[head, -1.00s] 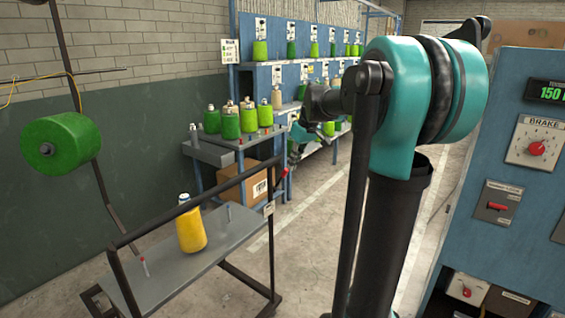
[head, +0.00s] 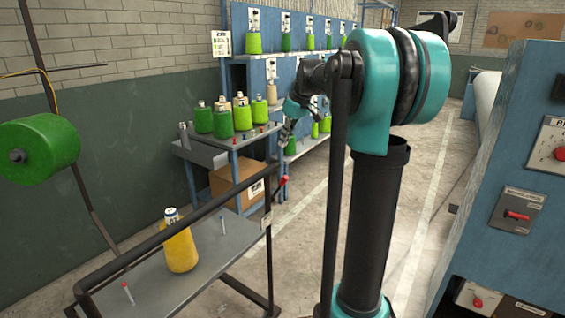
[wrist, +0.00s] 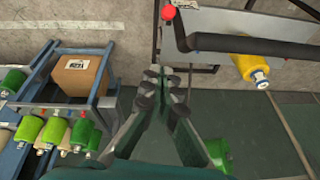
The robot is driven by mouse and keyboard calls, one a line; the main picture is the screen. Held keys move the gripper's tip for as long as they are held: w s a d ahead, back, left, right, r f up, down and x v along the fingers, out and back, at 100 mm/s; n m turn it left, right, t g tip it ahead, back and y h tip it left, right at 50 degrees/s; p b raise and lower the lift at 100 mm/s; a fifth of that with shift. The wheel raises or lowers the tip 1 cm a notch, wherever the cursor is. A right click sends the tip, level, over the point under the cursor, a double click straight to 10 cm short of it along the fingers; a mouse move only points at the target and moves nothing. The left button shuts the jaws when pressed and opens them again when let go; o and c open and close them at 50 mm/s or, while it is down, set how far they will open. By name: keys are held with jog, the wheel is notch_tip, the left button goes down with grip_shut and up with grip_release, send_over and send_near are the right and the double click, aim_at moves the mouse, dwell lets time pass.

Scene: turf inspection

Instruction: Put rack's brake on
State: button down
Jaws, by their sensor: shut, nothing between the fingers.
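The rack (head: 225,242) is a grey shelf in a dark tube frame, left of my arm. A red-tipped lever (head: 284,181) stands at the frame's far right corner, tilted; its red tip (wrist: 168,12) also shows at the top of the wrist view. My gripper (head: 284,138) is shut and empty, above and beyond that corner in the head view. In the wrist view its fingertips (wrist: 161,76) meet below the red tip in the picture, apart from it. How the lever joins the frame is too small to tell.
A yellow cone (head: 179,247) stands on the rack. A table with green cones (head: 222,122) and a cardboard box (head: 236,183) are beyond it. Bare floor lies between cabinet and shelves.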

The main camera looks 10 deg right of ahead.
jog(key=shift+s+a+f, duration=0.1)
jog(key=shift+a+f, duration=0.05)
jog(key=shift+f, duration=1.75)
jog(key=shift+s+a+f, duration=0.1)
jog(key=shift+a+f, duration=0.05)
jog(key=shift+f, duration=1.75)
jog(key=shift+s+a+f, duration=0.1)
jog(key=shift+a+f, duration=0.05)
jog(key=shift+f, duration=1.75)
